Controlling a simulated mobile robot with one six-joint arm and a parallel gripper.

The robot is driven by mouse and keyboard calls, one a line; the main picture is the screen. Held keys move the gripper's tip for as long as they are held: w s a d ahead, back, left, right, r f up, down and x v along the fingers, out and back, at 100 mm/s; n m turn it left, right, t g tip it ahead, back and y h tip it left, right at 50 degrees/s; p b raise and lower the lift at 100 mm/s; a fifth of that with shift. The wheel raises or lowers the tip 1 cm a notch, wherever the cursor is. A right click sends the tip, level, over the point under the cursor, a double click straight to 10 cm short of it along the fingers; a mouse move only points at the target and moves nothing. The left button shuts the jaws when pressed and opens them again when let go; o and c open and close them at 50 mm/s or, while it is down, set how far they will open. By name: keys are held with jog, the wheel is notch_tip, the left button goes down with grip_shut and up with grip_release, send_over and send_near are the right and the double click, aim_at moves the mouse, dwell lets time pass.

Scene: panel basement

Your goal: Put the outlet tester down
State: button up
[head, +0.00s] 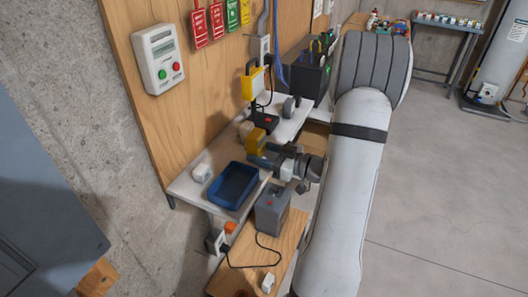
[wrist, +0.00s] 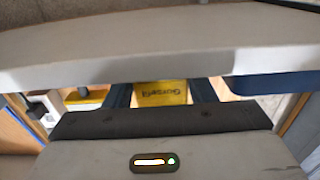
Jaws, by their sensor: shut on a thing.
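The outlet tester, a yellow block with dark parts, shows in the head view (head: 256,138) above or on the white shelf (head: 187,187). My gripper (head: 262,152) comes in from the right and is shut on it. In the wrist view the tester's yellow face with dark lettering (wrist: 160,93) sits between the two dark blue fingers. Whether its underside touches the shelf is hidden. My own arm covers the right part of the head view.
A blue tray (head: 234,186) and a small white box (head: 202,173) stand on the shelf's near end. A yellow work lamp (head: 253,83) stands farther back. A grey can (head: 271,210) is on a lower wooden surface. Bare shelf shows between the white box and tester.

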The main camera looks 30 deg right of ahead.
jog(key=shift+f+b, duration=0.55)
jog(key=shift+f, duration=0.05)
jog(key=o, duration=1.4)
jog(key=shift+r, duration=0.15)
jog(key=shift+d+r+p, duration=0.1)
jog(key=shift+r+p, duration=0.55)
jog(key=shift+p, duration=0.05)
jog(key=b+v, duration=0.2)
jog(key=v, duration=0.9)
jog(key=shift+s+d+f+b, duration=0.15)
jog(key=shift+s+d+b, duration=0.1)
jog(key=shift+s+b, duration=0.1)
